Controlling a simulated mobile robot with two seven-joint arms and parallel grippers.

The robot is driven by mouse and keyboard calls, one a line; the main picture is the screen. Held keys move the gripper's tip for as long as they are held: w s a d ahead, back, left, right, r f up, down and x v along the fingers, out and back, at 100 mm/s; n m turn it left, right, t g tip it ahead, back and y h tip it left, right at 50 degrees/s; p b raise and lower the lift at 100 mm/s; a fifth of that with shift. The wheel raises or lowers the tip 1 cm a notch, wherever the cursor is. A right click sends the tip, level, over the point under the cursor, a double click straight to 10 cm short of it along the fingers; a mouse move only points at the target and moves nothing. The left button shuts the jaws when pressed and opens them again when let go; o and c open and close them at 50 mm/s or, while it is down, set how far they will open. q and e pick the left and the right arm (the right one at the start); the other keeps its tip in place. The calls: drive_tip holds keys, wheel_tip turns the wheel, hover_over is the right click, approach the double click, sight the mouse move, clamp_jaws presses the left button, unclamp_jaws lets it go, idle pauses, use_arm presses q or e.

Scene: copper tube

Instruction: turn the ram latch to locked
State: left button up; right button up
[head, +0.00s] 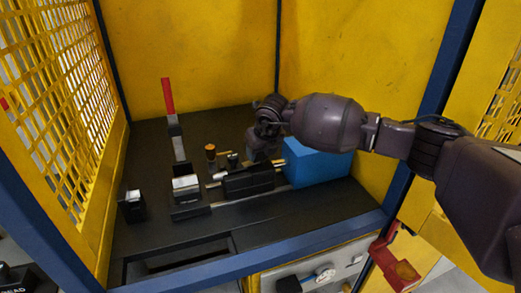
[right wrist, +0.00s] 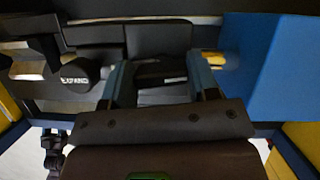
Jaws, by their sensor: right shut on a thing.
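The fixture (head: 248,183) is a dark block with brass and silver rod parts, on the black bench. My right gripper (head: 264,152) reaches down at its far side, beside the blue box. In the right wrist view, the two fingers of the right gripper (right wrist: 160,84) stand apart on either side of a dark part (right wrist: 160,71) with a grey strip. The gripper is shut on this dark part. I cannot tell whether it is the ram latch, or which way the latch points. My left gripper is not in view.
A blue box (head: 318,164) stands right of the fixture. A red-handled lever (head: 168,96) rises at the left, behind a silver-topped block (head: 186,184). A black knob (right wrist: 76,77) with white lettering sits left of the fingers. Yellow walls enclose the bench.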

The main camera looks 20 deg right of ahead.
drive_tip(key=shift+m+h, duration=0.3)
drive_tip(key=shift+m, duration=0.5)
drive_tip(key=o, duration=0.9)
drive_tip(key=v, duration=1.1)
drive_tip(key=shift+b, duration=0.3)
